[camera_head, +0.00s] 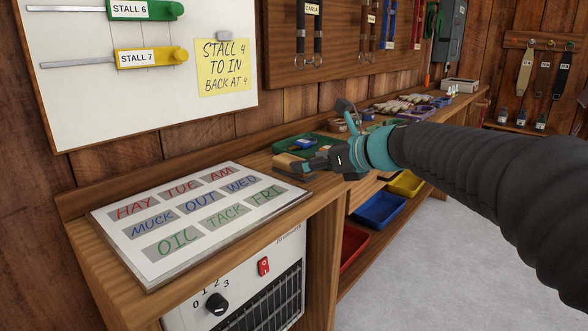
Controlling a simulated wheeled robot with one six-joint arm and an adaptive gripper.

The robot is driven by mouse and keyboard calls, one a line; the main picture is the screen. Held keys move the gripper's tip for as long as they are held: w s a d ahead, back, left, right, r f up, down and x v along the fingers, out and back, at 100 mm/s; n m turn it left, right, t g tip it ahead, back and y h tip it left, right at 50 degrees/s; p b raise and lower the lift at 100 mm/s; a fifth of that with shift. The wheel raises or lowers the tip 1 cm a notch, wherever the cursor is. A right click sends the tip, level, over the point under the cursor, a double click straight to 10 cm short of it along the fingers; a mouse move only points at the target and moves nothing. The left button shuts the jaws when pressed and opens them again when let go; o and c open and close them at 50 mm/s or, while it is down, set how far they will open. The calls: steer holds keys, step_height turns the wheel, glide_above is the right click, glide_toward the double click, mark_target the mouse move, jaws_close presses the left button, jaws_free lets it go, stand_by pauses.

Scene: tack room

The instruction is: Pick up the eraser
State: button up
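My gripper (291,170) reaches in from the right, low over the wooden bench top, with its fingers pointing left. A tan block (284,159), which looks like the eraser, is at the fingertips, just beyond the board with words. The dark fingers cover part of it. I cannot tell whether the fingers touch it or how far apart they are.
A white board (150,259) with word labels lies on the near bench. A green tray (327,139) sits just behind the gripper, with gloves (400,104) and small items farther along. Blue (379,212) and yellow (406,184) bins are below. A whiteboard (110,95) hangs on the wall.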

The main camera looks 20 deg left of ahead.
mark_target(293, 159)
steer(key=shift+b+x, duration=0.4)
steer(key=shift+x, duration=2.3)
steer(key=shift+a+r, duration=0.1)
steer(key=shift+r, duration=0.1)
steer(key=c, duration=1.2)
